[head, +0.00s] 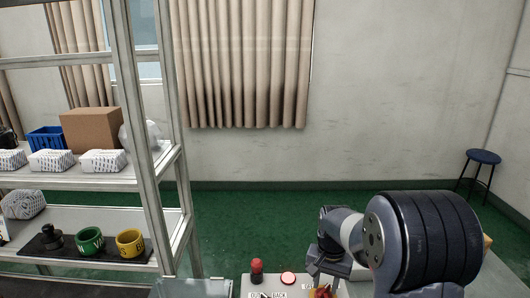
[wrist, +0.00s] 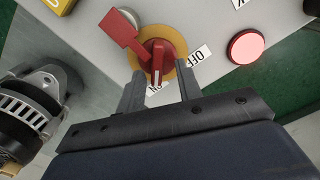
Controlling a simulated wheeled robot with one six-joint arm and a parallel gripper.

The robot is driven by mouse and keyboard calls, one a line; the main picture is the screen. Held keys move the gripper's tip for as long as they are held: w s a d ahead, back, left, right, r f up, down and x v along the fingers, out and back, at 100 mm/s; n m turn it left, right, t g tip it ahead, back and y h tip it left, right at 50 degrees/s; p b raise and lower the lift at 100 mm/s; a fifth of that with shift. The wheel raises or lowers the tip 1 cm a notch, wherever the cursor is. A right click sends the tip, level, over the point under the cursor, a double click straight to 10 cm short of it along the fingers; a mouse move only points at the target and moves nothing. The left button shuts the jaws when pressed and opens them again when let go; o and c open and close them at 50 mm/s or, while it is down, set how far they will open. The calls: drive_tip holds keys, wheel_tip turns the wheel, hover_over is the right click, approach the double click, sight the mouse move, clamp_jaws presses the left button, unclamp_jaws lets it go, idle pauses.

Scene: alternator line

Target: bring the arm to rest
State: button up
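My gripper (wrist: 157,76) shows in the wrist view with its two dark fingers apart and nothing held between them. A red rotary switch (wrist: 160,53) on a yellow round plate lies just beyond the fingertips, on a light grey panel (wrist: 205,18). I cannot tell whether the fingers touch it. A red handle-like piece (wrist: 121,33) sticks out to its upper left. In the head view my arm reaches down at the lower right, over the panel. The switch (head: 321,292) shows partly at the bottom edge there; my gripper's fingers are hard to make out.
A glowing red button (wrist: 247,46) is right of the switch. A red stack light or knob (head: 257,270) stands on the panel. An alternator (wrist: 30,110) lies at the wrist view's left. A shelf rack (head: 155,165) fills the left; a stool (head: 481,165) stands far right. Green floor behind is clear.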

drive_tip(key=shift+a+n, duration=0.15)
drive_tip(key=shift+n, duration=1.45)
